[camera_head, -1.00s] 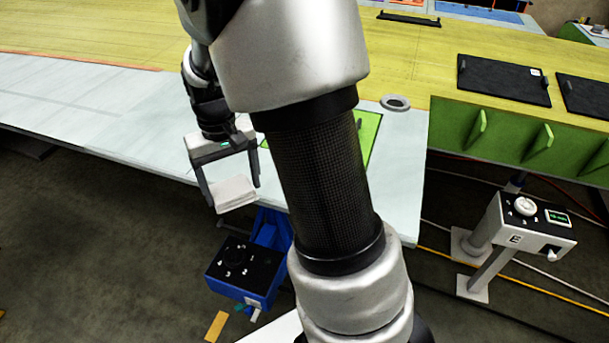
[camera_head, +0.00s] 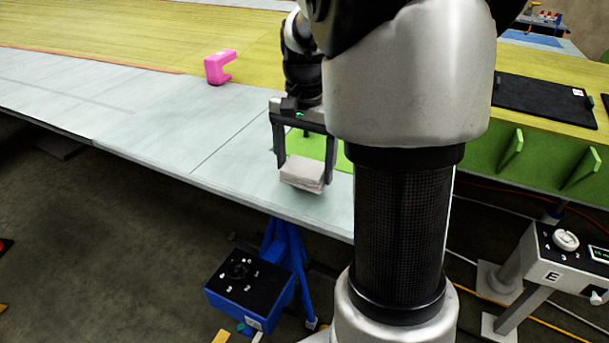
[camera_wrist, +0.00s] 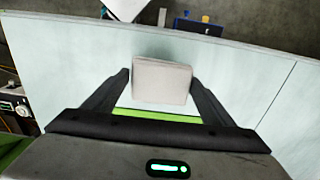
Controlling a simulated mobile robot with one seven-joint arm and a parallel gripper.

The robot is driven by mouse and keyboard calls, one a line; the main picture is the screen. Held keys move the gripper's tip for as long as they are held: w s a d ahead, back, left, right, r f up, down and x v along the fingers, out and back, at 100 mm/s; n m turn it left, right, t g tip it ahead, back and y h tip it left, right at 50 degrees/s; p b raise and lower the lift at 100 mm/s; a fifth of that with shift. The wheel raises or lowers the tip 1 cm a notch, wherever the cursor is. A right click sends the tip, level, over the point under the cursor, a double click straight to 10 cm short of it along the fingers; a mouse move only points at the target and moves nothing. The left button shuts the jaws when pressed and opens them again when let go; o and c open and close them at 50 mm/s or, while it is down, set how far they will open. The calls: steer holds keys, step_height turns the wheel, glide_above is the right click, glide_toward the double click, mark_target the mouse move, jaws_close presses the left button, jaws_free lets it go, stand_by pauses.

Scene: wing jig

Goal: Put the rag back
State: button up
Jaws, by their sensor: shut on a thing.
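The rag (camera_head: 303,173) is a folded, pale grey-white block. My gripper (camera_head: 304,170) is shut on it, with one finger at each side. In the head view the rag appears over the pale panel near its front edge, in front of a green patch (camera_head: 312,146). In the wrist view the rag (camera_wrist: 161,82) sits between the fingertips, and a strip of the green patch (camera_wrist: 155,113) shows just below it. I cannot tell how high the rag is above the panel. My arm hides part of the panel and of the green patch.
The pale panel (camera_head: 150,121) is mostly clear to the left. A pink clamp-shaped piece (camera_head: 219,68) stands at its back. A blue stand with a black dial box (camera_head: 249,276) is below the front edge. A grey dial post (camera_head: 566,262) and black trays (camera_head: 540,98) are at right.

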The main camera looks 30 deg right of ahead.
mark_target(305, 168)
steer(key=shift+f, duration=1.55)
steer(key=o, duration=1)
